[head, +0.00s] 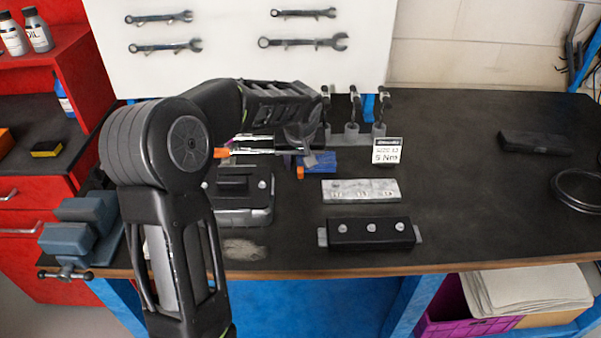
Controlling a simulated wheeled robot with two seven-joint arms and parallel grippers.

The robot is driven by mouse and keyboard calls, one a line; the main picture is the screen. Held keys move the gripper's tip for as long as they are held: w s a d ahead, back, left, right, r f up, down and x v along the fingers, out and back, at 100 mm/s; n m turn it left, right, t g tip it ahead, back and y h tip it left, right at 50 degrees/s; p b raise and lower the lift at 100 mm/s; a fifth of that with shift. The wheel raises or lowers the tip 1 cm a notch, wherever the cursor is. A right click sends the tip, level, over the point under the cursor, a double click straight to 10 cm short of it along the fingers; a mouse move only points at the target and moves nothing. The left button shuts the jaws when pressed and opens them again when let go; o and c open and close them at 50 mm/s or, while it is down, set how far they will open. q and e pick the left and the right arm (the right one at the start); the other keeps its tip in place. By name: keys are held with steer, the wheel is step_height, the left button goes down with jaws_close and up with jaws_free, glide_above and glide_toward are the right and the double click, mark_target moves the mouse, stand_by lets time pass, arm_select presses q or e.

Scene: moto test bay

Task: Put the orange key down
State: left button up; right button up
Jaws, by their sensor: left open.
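My left arm reaches in over the bench, and its left gripper (303,149) is open above the middle of it. An orange piece (221,153), which looks like part of the orange key, shows left of the gripper at the end of a thin pale bar. The bar runs right toward the gripper's fingers. I cannot tell whether it touches them or what it rests on. A blue block (321,162) with a small orange part (300,173) lies just beyond and below the fingers. My right gripper is not in view.
Three upright tools in grey holders (351,132) stand behind a white "5 Nm" sign (387,151). A pale marked plate (361,190), a black block with silver studs (371,233) and a dark case (244,207) lie in front. A vise (85,225) is left. The bench's right is mostly clear.

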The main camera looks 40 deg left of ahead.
mark_target(301, 169)
arm_select(q)
steer(key=shift+w+f+p, duration=0.15)
steer(key=shift+f+p, duration=0.15)
steer(key=shift+f, duration=0.05)
steer(key=p+x, duration=0.1)
steer(key=x, duration=0.2)
steer(key=shift+w+f, duration=0.25)
steer(key=shift+a+f, duration=0.1)
steer(key=shift+f, duration=0.2)
jaws_close()
